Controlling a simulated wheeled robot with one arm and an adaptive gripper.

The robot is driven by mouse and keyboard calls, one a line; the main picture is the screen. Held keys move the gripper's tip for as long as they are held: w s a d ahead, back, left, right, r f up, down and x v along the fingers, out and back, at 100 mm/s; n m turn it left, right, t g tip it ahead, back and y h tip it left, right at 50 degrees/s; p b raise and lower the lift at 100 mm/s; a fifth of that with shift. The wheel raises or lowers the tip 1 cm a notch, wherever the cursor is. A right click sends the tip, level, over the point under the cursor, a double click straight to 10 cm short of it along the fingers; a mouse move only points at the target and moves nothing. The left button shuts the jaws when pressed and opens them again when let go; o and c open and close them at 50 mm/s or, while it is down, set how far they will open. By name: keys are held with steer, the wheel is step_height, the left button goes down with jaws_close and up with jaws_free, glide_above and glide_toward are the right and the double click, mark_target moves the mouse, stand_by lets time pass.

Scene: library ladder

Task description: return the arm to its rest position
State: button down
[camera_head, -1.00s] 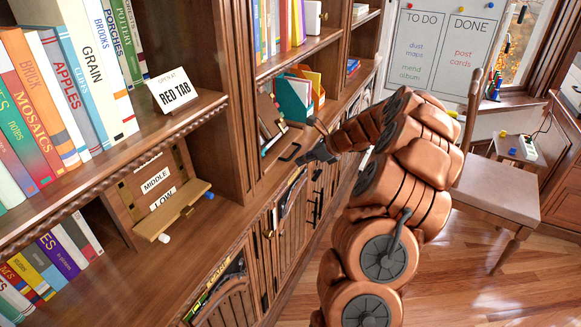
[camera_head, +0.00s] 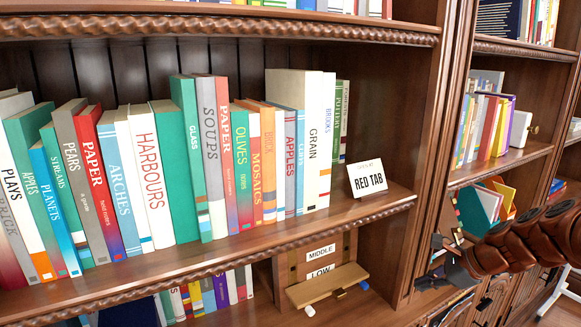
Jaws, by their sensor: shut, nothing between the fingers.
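My copper-coloured arm comes in from the right edge of the head view. My dark grey gripper (camera_head: 446,266) is at its left end, in front of the lower right part of the bookcase. The gripper is shut and I see nothing held in it. Its fingertips are small and hard to tell from the dark wood behind. Most of my arm lies outside the picture.
A long row of books (camera_head: 210,165) fills the left shelf, with a RED TAB card (camera_head: 367,178) at its right end. Below stands a wooden box marked MIDDLE and LOW (camera_head: 325,270). Teal and yellow folders (camera_head: 485,208) sit close behind my arm.

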steer(key=s+a+r+n+g+h, duration=0.1)
steer(key=s+a+n+g, duration=0.3)
steer(key=s+a+n, duration=0.95)
steer(key=s+a+f+n+g+h, duration=0.1)
steer(key=s+n, duration=0.3)
steer(key=s, duration=0.6)
steer(key=s+a+f+n+g+h, duration=0.1)
steer(key=s+n+h, duration=0.3)
steer(key=s, duration=0.7)
steer(key=shift+g, duration=0.5)
